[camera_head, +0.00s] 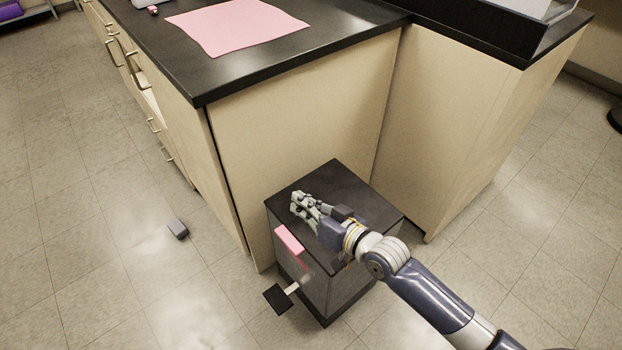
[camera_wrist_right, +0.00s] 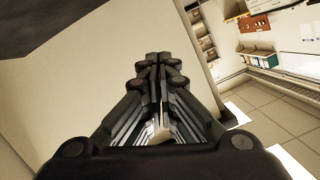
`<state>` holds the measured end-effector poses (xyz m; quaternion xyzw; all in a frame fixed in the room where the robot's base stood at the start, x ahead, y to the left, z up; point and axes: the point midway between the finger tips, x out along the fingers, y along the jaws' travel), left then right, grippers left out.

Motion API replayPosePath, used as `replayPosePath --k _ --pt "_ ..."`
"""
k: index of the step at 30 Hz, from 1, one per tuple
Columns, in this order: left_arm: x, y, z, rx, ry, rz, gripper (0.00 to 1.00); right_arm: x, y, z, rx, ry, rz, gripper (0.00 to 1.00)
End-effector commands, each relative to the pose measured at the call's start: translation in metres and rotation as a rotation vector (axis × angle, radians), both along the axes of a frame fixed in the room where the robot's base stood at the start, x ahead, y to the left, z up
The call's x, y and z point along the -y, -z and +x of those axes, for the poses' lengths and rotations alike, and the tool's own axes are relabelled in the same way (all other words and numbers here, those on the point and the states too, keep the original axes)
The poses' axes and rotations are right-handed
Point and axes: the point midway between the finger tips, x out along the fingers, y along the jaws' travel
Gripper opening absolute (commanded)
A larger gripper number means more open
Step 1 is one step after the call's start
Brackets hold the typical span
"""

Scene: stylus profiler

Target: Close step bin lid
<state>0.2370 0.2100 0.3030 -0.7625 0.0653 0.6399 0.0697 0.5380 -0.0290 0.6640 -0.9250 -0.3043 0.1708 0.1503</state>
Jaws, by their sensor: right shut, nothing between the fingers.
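The step bin (camera_head: 340,289) stands on the floor against the end panel of the bench. It is a dark box with a pink label (camera_head: 289,240) and a black foot pedal (camera_head: 278,298) at its front. Its black lid (camera_head: 335,176) lies flat over the top, and I see no gap under it. My right gripper (camera_head: 297,205) is shut and empty, over the left part of the lid. Whether it touches the lid I cannot tell. In the right wrist view its fingers (camera_wrist_right: 158,62) are together, facing a pale panel. My left gripper is not in view.
The black-topped bench (camera_head: 330,60) with a pink mat (camera_head: 238,24) rises behind the bin. A bench section (camera_head: 470,130) stands close on the right. A small grey block (camera_head: 178,230) lies on the floor at left. The floor in front is clear.

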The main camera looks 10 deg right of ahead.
Motion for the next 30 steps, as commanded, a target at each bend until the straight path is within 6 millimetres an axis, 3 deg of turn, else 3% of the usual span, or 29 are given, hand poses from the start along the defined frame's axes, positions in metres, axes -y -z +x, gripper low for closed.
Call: replayPosePath --k 3,12,21,30 --pt "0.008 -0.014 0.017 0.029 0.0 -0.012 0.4 -0.012 0.032 -0.008 0.053 0.001 -0.084 0.0" --pt "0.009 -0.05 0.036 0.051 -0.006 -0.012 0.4 -0.027 0.086 -0.018 0.157 0.001 -0.239 0.0" --pt "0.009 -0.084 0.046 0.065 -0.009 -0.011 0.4 -0.032 0.116 -0.021 0.216 0.002 -0.325 0.0" --pt "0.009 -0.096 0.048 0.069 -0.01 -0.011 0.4 -0.032 0.125 -0.021 0.232 0.0 -0.354 0.0"
